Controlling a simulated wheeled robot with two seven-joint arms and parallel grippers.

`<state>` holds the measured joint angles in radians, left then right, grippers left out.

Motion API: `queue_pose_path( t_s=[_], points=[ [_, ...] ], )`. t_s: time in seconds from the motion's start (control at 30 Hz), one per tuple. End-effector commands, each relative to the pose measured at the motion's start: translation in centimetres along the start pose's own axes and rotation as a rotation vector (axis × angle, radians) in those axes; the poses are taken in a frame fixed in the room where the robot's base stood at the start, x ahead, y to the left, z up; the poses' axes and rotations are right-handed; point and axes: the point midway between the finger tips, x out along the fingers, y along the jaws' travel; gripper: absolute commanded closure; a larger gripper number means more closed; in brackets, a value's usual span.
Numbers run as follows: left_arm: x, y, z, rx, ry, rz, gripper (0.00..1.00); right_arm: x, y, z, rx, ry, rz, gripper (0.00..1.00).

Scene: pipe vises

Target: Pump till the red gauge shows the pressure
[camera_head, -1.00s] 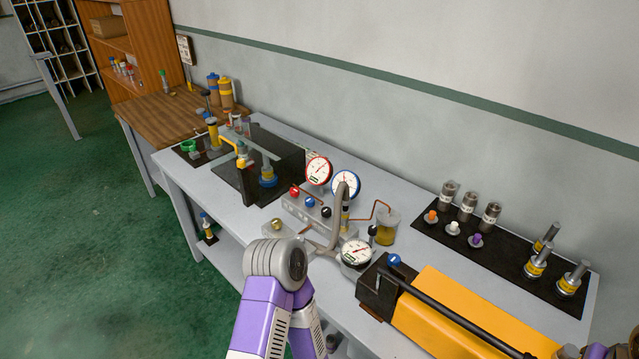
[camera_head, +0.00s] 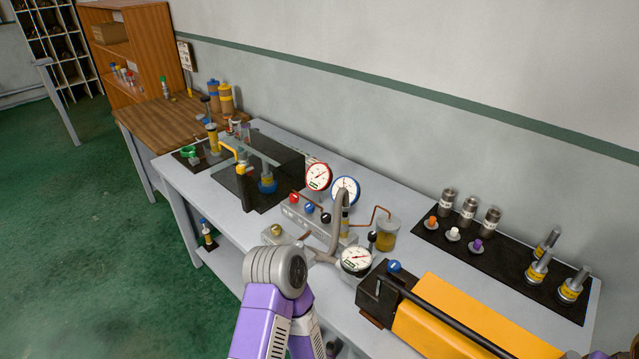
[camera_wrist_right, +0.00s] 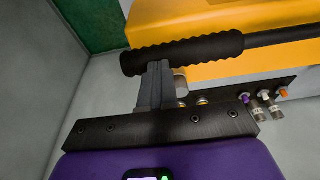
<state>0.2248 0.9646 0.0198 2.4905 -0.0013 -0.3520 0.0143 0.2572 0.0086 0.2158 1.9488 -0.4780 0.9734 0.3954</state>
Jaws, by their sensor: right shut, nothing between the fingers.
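The red-rimmed gauge (camera_head: 318,177) stands on the grey valve block, its needle too small to read exactly. A blue-rimmed gauge (camera_head: 346,190) stands to its right. The yellow pump (camera_head: 462,318) lies at the front right of the bench, with a long black lever (camera_head: 440,315) along it. In the right wrist view, the lever's ribbed black grip (camera_wrist_right: 195,52) crosses in front of the yellow pump body (camera_wrist_right: 190,20). My right gripper (camera_wrist_right: 157,72) is shut and empty, its fingertips at the grip; contact is unclear. My left gripper is out of view.
A white-faced gauge (camera_head: 356,259) sits beside the pump. Red, blue and black knobs top the valve block (camera_head: 305,215), near a jar of yellow liquid (camera_head: 386,236). A black mat (camera_head: 505,265) with metal fittings lies behind the pump. A dark vise stand is at the left.

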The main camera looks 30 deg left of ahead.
Motion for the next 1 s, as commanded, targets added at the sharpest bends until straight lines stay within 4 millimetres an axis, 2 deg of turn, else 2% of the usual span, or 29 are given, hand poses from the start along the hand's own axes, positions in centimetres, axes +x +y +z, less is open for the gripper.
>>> queue_pose_path(
  t_s=[0.03, 0.2, 0.47, 1.0],
  points=[
    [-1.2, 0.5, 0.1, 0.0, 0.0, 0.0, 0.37, -1.5, -0.1, -0.4, -0.001, 0.002, 0.0, 1.0],
    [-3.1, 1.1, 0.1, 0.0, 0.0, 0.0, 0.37, -4.0, -0.5, -1.1, -0.001, 0.006, -0.001, 1.0],
    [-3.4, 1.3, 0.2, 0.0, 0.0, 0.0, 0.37, -4.7, -0.7, -1.3, -0.001, 0.009, -0.001, 1.0],
    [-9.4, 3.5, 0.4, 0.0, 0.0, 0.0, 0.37, -12.3, -2.7, -3.2, -0.003, 0.012, -0.002, 1.0]
  ],
)
